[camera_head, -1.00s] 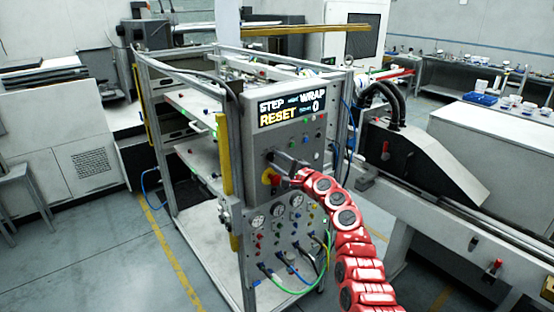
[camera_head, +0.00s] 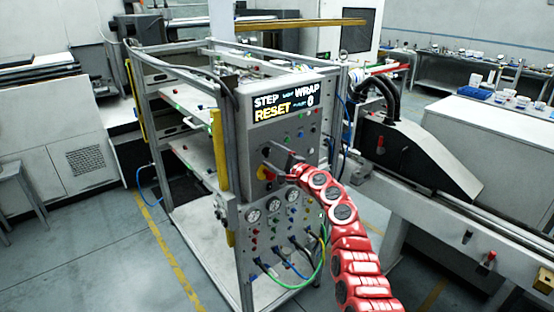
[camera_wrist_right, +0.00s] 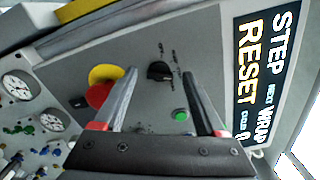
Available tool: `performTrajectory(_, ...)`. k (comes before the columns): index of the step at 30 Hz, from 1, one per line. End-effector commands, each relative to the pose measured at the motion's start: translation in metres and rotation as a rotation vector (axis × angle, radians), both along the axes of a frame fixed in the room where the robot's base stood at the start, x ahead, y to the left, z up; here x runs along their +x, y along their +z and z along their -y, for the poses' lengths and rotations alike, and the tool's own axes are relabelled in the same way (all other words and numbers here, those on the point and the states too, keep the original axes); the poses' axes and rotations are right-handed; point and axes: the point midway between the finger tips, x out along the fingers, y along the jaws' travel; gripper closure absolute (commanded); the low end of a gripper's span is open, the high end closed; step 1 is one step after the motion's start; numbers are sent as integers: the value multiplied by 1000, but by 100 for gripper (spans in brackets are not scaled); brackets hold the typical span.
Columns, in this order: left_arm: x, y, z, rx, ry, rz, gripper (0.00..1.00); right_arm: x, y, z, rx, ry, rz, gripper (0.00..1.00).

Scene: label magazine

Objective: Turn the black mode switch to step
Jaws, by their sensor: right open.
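The black mode switch (camera_wrist_right: 160,71) is a small rotary knob on the grey control panel (camera_wrist_right: 150,50), with small printed labels that I cannot read. In the right wrist view it lies just beyond and between the fingertips of my right gripper (camera_wrist_right: 162,78), which is open and empty. In the head view my right gripper (camera_head: 278,158) is close in front of the panel, below the display (camera_head: 287,103). The switch is hidden or too small to tell there. The display reads STEP, RESET, WRAP and 0. My left gripper is not in view.
A red emergency button on a yellow base (camera_wrist_right: 101,87) sits beside one finger. A green button (camera_wrist_right: 180,114) lies between the fingers. Another black knob (camera_wrist_right: 78,102), gauges (camera_wrist_right: 18,86) and hoses (camera_head: 305,275) are nearby.

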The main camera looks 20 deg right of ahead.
Motion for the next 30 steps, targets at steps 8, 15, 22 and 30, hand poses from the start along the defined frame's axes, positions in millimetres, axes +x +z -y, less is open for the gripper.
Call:
performTrajectory(8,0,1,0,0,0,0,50,-17,1,5,0,3,5,27)
performTrajectory(15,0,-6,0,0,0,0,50,-50,-2,19,1,-3,3,27)
performTrajectory(22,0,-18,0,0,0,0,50,-87,-4,34,1,-6,2,27)
performTrajectory(30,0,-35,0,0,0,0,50,-136,-4,51,2,-5,2,27)
